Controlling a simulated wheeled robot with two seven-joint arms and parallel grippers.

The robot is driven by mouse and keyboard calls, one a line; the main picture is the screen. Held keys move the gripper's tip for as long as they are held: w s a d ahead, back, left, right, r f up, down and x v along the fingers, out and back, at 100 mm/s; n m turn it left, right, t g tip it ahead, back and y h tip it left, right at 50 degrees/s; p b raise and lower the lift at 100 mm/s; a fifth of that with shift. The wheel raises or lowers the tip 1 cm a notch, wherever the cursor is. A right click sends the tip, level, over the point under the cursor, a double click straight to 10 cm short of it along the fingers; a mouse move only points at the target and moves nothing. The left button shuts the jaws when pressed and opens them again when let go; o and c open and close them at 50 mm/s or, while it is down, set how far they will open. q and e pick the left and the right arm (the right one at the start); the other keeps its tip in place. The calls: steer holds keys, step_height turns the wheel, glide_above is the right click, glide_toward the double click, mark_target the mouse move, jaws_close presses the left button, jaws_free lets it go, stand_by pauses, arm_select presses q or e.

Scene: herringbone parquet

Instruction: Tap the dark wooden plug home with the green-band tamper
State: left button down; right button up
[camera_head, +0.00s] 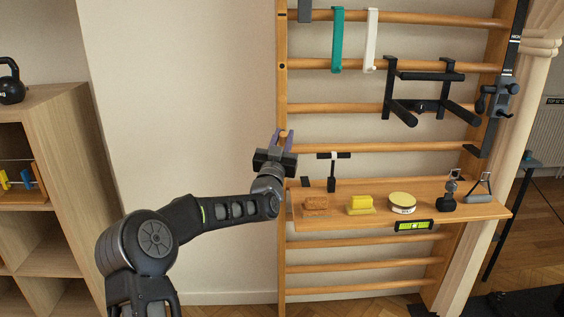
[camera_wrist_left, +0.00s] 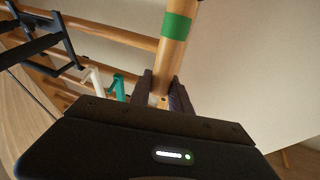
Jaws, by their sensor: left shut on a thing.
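The green-band tamper (camera_wrist_left: 170,62) is a light wooden rod with a green band, held between the fingers of my left gripper (camera_wrist_left: 165,98) in the left wrist view. In the head view my left gripper (camera_head: 283,137) points up in front of the left upright of the wall bars (camera_head: 282,100). There I cannot tell the tamper from the upright behind it. A small dark round spot (camera_head: 282,66) on that upright, above the gripper and apart from it, may be the dark wooden plug. My right gripper is out of view.
A wooden shelf (camera_head: 455,212) right of my gripper holds a black T-shaped stand (camera_head: 332,175), a brown block (camera_head: 316,204), a yellow block (camera_head: 360,204) and a round tin (camera_head: 402,203). Teal (camera_head: 337,40) and white (camera_head: 371,40) straps hang above. Bare wall lies left.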

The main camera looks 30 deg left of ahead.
arm_select(q)
steer(key=shift+s+d+r+b, duration=0.15)
steer(key=shift+s+d+r, duration=0.6)
steer(key=shift+s, duration=0.2)
steer(key=shift+s+d+r+b, duration=0.15)
steer(key=shift+s+d+r, duration=0.55)
steer(key=shift+s, duration=0.2)
